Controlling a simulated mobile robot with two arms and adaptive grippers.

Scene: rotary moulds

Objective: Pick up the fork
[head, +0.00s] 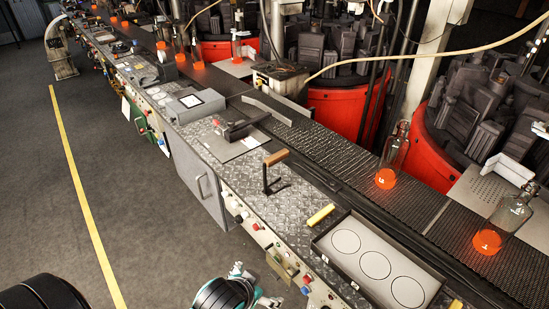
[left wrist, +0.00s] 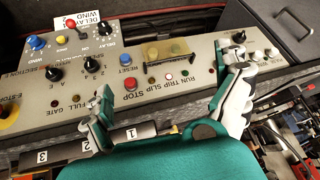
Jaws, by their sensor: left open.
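The fork (head: 266,178) has a brown wooden handle on top and dark metal prongs. It rests on the checkered metal deck (head: 285,205) beside the conveyor, with its handle raised. My left gripper (head: 254,286) is at the bottom of the head view, below and apart from the fork, on the near side of the control panel. In the left wrist view, the open gripper (left wrist: 168,72) faces the panel's buttons and knobs, with nothing between its fingers. The fork does not show in that view. My right gripper is not in view.
Right of the fork lie a yellow bar (head: 320,215) and a tray (head: 380,242) with three circles. Bottles with glowing orange bases (head: 386,178) stand along the conveyor (head: 330,152). A dark tool (head: 240,128) lies on a plate left of the fork. The floor (head: 150,215) is clear.

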